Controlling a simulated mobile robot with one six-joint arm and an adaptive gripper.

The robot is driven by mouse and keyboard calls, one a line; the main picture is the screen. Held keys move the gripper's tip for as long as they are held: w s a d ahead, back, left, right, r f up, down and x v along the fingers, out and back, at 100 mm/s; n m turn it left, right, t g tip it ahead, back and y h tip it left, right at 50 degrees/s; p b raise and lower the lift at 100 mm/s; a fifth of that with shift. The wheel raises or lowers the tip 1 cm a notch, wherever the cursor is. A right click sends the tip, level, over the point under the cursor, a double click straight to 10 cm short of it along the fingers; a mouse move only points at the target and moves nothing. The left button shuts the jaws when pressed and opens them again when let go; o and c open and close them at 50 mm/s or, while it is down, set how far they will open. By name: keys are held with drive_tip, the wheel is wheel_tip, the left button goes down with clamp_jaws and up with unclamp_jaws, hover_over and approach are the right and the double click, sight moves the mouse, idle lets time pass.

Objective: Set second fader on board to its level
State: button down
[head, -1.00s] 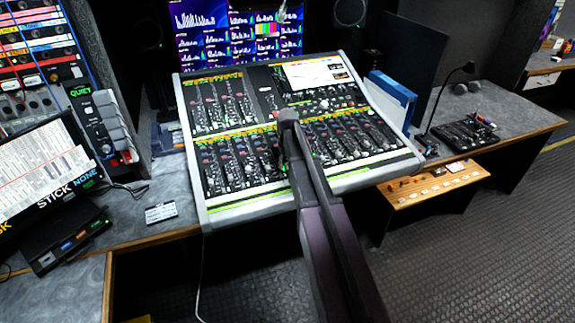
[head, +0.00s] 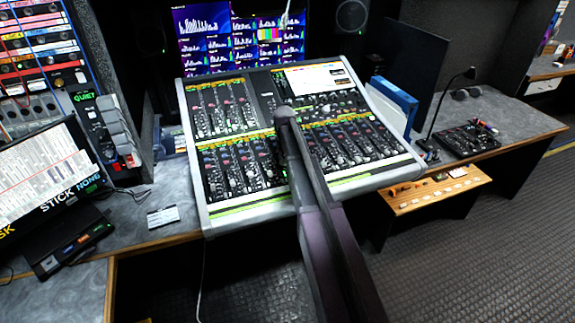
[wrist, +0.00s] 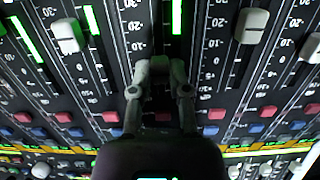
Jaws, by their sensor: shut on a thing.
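The mixing board (head: 250,212) stands on the desk with rows of faders and knobs on its sloped face. In the wrist view, its dark panel shows scale marks, green level bars and pale fader caps. One pale cap (wrist: 68,35) is left of my gripper and another (wrist: 250,25) is to the right. My gripper (wrist: 158,64) is shut at a fader strip between them, on a fader cap mostly hidden by the fingers. I cannot tell which fader it is by number. In the head view, my arm hides the fingertips.
A row of red and blue buttons (wrist: 210,130) lies close beside the fingers in the wrist view. Screens (head: 240,35) stand behind the board. A small card (head: 163,217) lies on the desk at left, and a small control box (head: 470,138) is at right.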

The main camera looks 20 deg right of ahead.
drive_tip(key=c, duration=0.6)
unclamp_jaws()
drive_tip(key=shift+s, duration=0.15)
drive_tip(key=shift+s+f, duration=0.15)
drive_tip(key=shift+s, duration=0.6)
drive_tip(key=shift+s+r, duration=0.15)
drive_tip(key=shift+s, duration=0.6)
drive_tip(key=shift+s+r, duration=0.1)
drive_tip(key=shift+s, duration=0.65)
wheel_tip(320, 180, up, 13)
drive_tip(key=p, duration=1.3)
drive_tip(key=s+a+f+b, duration=0.7)
drive_tip(key=s+f+b, duration=0.2)
drive_tip(key=s+f, duration=0.1)
drive_tip(key=s+a+f+b, duration=0.6)
drive_tip(key=s+f+b, duration=0.3)
drive_tip(key=s+b, duration=0.1)
drive_tip(key=shift+s+a+f+b, duration=0.3)
drive_tip(key=shift+s+a+f, duration=0.1)
drive_tip(key=shift+s, duration=0.4)
